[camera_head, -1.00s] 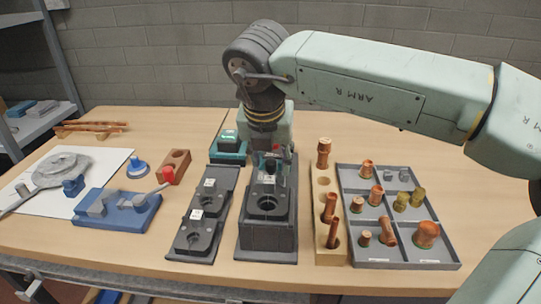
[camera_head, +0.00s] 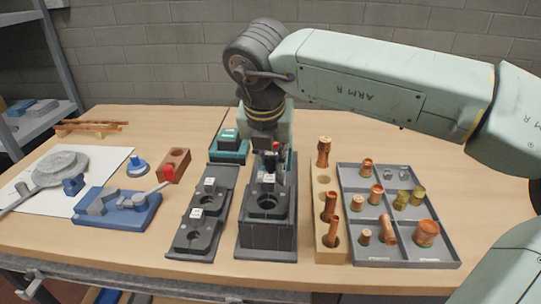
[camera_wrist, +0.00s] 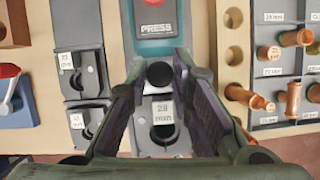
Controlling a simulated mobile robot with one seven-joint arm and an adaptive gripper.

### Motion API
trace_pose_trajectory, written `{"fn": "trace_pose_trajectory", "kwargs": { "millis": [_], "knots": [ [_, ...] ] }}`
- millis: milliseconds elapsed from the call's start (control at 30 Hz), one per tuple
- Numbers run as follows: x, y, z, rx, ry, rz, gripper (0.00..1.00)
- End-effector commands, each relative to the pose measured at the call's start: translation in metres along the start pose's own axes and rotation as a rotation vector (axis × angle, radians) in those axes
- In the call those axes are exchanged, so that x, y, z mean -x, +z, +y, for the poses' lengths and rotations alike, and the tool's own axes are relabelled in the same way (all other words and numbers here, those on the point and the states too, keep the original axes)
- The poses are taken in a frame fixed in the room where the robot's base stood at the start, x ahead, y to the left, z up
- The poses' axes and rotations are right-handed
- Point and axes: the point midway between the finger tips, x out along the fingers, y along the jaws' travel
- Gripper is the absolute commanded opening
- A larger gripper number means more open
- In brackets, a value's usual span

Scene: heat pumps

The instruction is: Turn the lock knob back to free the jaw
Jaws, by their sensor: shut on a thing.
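The round black lock knob (camera_wrist: 160,75) shows between my fingertips in the wrist view. My gripper (camera_wrist: 159,72) is shut on it from above, one finger on each side. Just below it in that view is the jaw (camera_wrist: 165,134), a dark block with a round opening and a white "28 mm" label. In the head view my gripper (camera_head: 269,160) is at the back of the same jaw (camera_head: 268,201), which sits on the dark raised block (camera_head: 266,236). My fingers and wrist hide the knob there.
A teal press unit (camera_wrist: 158,38) marked PRESS stands behind the knob. A lower plate with two smaller jaws (camera_head: 203,215) lies to the left. A wooden rack (camera_head: 323,255) with copper fittings and a grey compartment tray (camera_head: 455,252) stand to the right.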

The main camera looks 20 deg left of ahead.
Motion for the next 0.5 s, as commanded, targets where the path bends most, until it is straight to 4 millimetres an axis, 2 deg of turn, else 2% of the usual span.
{"fn": "trace_pose_trajectory", "kwargs": {
  "millis": [267,500],
  "knots": [
    [-0.0024,-0.0008,-0.0010,0.077,0.035,0.000,0.00],
    [-0.0029,-0.0006,-0.0019,0.245,0.106,-0.002,0.00]
  ]
}}
